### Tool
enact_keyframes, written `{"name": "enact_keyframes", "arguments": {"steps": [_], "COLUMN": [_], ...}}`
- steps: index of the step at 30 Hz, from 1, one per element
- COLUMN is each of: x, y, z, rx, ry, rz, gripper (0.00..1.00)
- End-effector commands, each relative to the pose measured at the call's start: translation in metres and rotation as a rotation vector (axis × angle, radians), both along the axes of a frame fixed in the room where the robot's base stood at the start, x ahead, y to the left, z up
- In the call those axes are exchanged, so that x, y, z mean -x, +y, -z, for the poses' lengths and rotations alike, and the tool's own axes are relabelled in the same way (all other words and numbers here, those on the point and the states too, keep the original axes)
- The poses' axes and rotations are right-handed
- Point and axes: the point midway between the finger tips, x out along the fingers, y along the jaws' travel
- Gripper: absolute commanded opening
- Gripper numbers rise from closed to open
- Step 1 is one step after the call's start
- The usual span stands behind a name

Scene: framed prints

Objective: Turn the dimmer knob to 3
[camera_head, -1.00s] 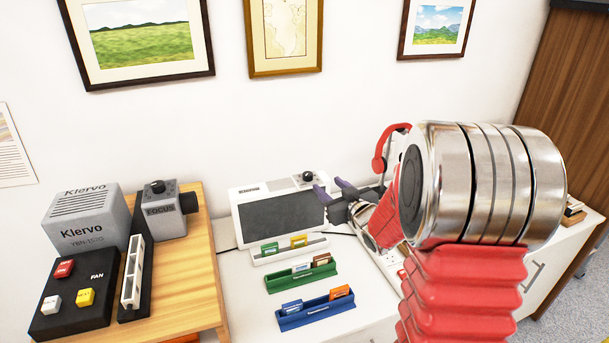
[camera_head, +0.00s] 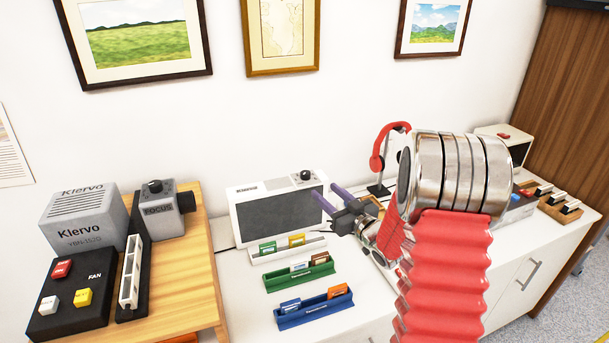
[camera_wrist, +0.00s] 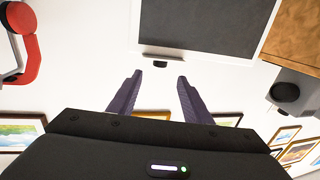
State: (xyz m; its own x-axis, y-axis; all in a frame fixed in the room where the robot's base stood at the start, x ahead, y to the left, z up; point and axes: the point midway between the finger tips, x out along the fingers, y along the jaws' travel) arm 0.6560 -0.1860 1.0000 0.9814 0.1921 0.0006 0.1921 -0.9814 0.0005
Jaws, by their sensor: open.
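A small black knob (camera_head: 306,176) sits on the top right of a white unit with a dark screen (camera_head: 278,218). In the wrist view this knob (camera_wrist: 160,64) shows just beyond my fingertips, in line with the gap between them. No dimmer label is readable, so I cannot tell if it is the dimmer knob. A grey FOCUS box (camera_head: 165,222) at left has another black knob (camera_head: 154,187) on top. My gripper (camera_head: 328,196) is open and empty, at the right edge of the white unit. Its purple fingers (camera_wrist: 160,76) are apart, touching nothing visible. Any scale marks are too small to read.
Colored card holders (camera_head: 314,309) stand in front of the white unit. Red headphones (camera_head: 378,160) on a stand are behind my arm. A wooden table (camera_head: 195,290) at left holds a grey Klervo box (camera_head: 85,218) and a FAN panel (camera_head: 75,298). Framed prints hang above.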

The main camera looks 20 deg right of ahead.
Motion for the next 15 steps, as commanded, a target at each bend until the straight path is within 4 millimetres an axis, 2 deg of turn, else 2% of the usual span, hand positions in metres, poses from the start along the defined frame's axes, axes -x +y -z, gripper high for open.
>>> {"name": "enact_keyframes", "arguments": {"steps": [15], "x": [-0.073], "y": [0.015], "z": [0.0], "rx": [0.0], "ry": [0.0], "rz": [-0.002], "gripper": [0.45]}}
